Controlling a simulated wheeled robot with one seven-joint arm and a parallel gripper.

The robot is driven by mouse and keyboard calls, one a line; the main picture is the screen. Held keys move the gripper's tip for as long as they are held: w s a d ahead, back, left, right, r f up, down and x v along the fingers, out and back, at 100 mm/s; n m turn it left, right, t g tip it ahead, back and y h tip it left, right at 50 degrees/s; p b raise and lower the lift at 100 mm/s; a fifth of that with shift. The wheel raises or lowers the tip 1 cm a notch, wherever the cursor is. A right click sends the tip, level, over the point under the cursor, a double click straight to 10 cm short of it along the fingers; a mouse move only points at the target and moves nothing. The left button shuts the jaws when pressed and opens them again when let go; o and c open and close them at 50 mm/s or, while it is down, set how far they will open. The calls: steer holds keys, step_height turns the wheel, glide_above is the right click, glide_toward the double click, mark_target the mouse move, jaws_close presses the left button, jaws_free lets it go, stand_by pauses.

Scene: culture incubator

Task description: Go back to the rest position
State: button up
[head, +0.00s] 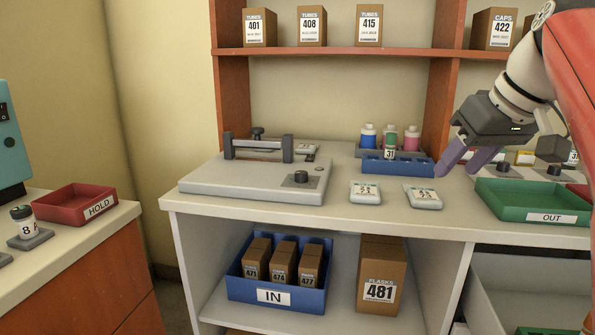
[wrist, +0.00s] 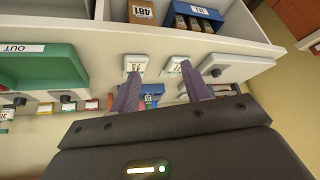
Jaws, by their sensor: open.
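My gripper (head: 466,160) hangs from my red and white arm at the right of the head view, above the bench between the blue tube rack and the green OUT tray. Its purple fingers are spread apart with nothing between them. In the wrist view my gripper (wrist: 161,95) is also open and empty, with its two fingers over the bench.
A green OUT tray (head: 530,212) is at right, a grey device (head: 255,180) at left. Shelves hold boxes; the blue IN bin (head: 274,297) is below.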

steer(key=s+a+f+m, duration=0.1)
steer(key=s+a+f, duration=0.2)
steer(key=f, duration=0.6)
steer(key=s+a+f+m+h, duration=0.1)
steer(key=s+a+f, duration=0.2)
steer(key=s+f, duration=0.4)
steer(key=s+a+f+m+h, duration=0.1)
steer(key=s+a+f, duration=0.2)
steer(key=f, duration=0.9)
steer(key=shift+s+a+f, duration=0.15)
steer(key=shift+s+f, duration=0.05)
steer(key=shift+s, duration=0.9)
steer(key=shift+f, duration=0.2)
steer(key=shift+c, duration=0.5)
